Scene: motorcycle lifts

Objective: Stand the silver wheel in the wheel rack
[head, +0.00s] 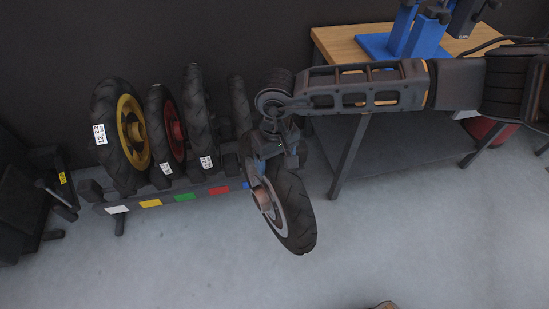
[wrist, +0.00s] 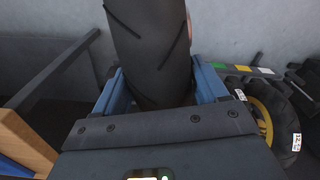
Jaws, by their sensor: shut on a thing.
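The silver wheel (head: 290,220) hangs from my gripper (head: 275,155) in the head view, its dark tyre around a silver rim with a copper-coloured hub. It is tilted and held at its upper tread, in front of the right end of the wheel rack (head: 160,202). In the wrist view, the silver wheel's tyre (wrist: 150,45) fills the space between the blue fingers of my gripper (wrist: 160,88). The rack is a dark low frame with white, yellow, green, red and blue labels. The held wheel partly covers the blue-label end.
A yellow-rimmed wheel (head: 120,135), a red-rimmed wheel (head: 167,130) and a dark tyre (head: 197,110) stand in the rack; another tyre (head: 238,105) shows behind. A wooden-topped bench (head: 340,45) with blue equipment is at the back right. The front floor is mostly clear.

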